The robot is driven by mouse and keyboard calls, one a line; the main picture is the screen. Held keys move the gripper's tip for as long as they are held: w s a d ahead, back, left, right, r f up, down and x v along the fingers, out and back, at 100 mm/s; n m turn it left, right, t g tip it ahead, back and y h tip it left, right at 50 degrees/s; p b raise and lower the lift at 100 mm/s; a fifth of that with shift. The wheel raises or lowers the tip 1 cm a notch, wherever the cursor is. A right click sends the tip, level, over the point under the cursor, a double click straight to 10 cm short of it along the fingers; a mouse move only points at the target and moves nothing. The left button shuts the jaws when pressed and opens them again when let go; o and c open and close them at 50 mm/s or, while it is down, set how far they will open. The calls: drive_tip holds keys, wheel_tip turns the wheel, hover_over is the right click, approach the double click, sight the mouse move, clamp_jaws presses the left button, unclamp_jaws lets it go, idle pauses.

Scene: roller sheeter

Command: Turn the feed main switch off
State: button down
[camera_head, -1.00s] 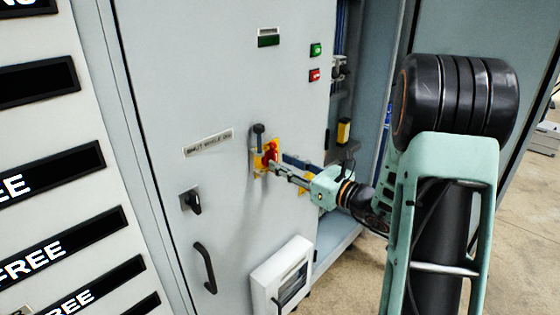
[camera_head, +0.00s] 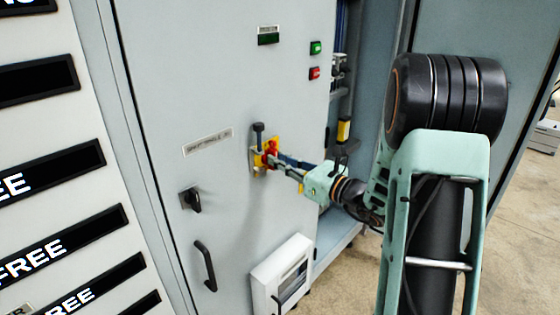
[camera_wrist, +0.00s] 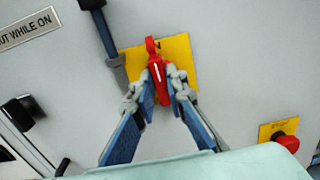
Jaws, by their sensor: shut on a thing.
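The feed main switch is a red rotary handle (camera_wrist: 157,72) on a yellow plate (camera_wrist: 184,50), mounted on the grey cabinet door. In the wrist view the handle points nearly straight up and down, with a white line on its face. My gripper (camera_wrist: 160,88) has its two blue-padded fingers closed around the handle's lower part, one finger on each side. In the head view the switch (camera_head: 270,150) shows in the middle of the door, and my gripper (camera_head: 277,162) reaches it from the right. The fingers hide part of the handle there.
A dark lever (camera_wrist: 103,30) stands just left of the yellow plate. A red button on a yellow plate (camera_wrist: 286,142) is at the lower right. A black door handle (camera_head: 205,266), a small knob (camera_head: 192,199) and a white box (camera_head: 282,274) are lower on the door.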

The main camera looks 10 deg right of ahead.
drive_tip(key=shift+f+b, duration=0.1)
drive_tip(key=shift+b, duration=0.35)
drive_tip(key=shift+s+a+f+n+b, duration=0.1)
drive_tip(key=shift+n+b, duration=2.85)
drive_tip(key=shift+b, duration=2.05)
drive_tip(key=shift+s+a+f+n+b, duration=0.1)
drive_tip(key=shift+n+b, duration=2.9)
drive_tip(key=shift+b, duration=2)
drive_tip(key=shift+a+f+n+b, duration=0.1)
drive_tip(key=shift+n+b, duration=2.85)
drive_tip(key=shift+b, duration=2.05)
drive_tip(key=shift+d+r, duration=0.1)
drive_tip(key=c, duration=1.9)
unclamp_jaws()
drive_tip(key=shift+c, duration=0.2)
